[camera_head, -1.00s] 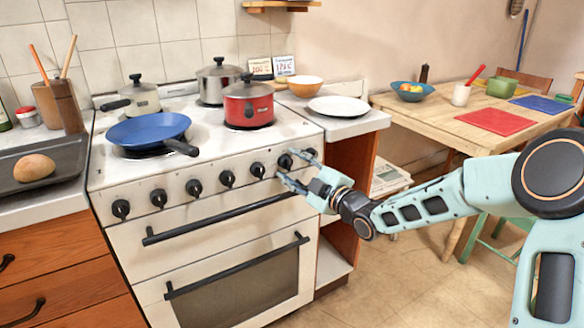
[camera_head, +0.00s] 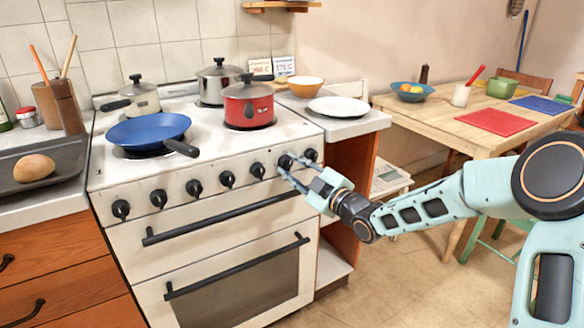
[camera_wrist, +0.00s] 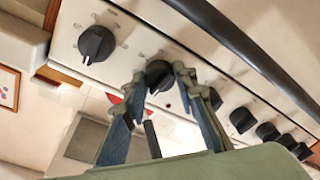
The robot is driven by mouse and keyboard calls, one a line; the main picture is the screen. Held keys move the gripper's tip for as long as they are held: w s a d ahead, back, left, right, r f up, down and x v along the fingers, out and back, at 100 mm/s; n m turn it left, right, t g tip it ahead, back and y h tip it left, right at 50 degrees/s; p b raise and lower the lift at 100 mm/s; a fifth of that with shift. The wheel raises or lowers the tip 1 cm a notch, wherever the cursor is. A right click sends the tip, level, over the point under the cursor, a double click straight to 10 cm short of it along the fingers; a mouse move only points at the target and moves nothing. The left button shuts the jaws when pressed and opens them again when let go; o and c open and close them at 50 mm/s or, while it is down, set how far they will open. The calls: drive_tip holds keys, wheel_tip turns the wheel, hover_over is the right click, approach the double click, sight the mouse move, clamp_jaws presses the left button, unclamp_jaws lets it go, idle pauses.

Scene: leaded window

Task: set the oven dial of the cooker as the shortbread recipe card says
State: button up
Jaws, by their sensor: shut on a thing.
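The white cooker (camera_head: 215,208) has a row of black dials along its sloped front. My gripper (camera_head: 287,166) is shut on the second dial from the right (camera_head: 285,162). In the wrist view the fingertips sit on either side of this dial (camera_wrist: 158,72) and partly hide it. The rightmost dial (camera_head: 310,155) is free; in the wrist view it appears at upper left (camera_wrist: 96,44). Two recipe cards stand at the back, one (camera_head: 261,68) partly behind the red pot and one (camera_head: 284,66) beside it. Their print is too small to read surely.
A blue pan (camera_head: 148,130), a red pot (camera_head: 248,103) and other pots stand on the hob. The oven handle (camera_head: 220,217) runs below the dials. A white plate (camera_head: 338,107) lies on the counter at right. Open floor lies below my arm.

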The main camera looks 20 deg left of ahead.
drive_tip(key=m+t, duration=0.1)
drive_tip(key=m, duration=0.6)
drive_tip(key=shift+f+m, duration=0.15)
drive_tip(key=shift+m, duration=0.15)
drive_tip(key=m, duration=0.4)
drive_tip(key=shift+s+t, duration=0.1)
drive_tip(key=shift+t, duration=0.2)
drive_tip(key=m+p, duration=0.1)
drive_tip(key=m, duration=0.4)
drive_tip(key=shift+a+t, duration=0.1)
drive_tip(key=shift+t, duration=0.2)
drive_tip(key=m, duration=0.4)
drive_tip(key=shift+s+h, duration=0.1)
drive_tip(key=shift+h, duration=0.3)
drive_tip(key=m+p, duration=0.1)
drive_tip(key=m, duration=0.3)
drive_tip(key=shift+t+h, duration=0.3)
drive_tip(key=shift+t, duration=0.1)
drive_tip(key=m+p, duration=0.1)
drive_tip(key=m, duration=0.3)
drive_tip(key=shift+s+a, duration=0.1)
drive_tip(key=shift+m+h, duration=0.4)
drive_tip(key=shift+m, duration=1.5)
drive_tip(key=shift+p, duration=0.3)
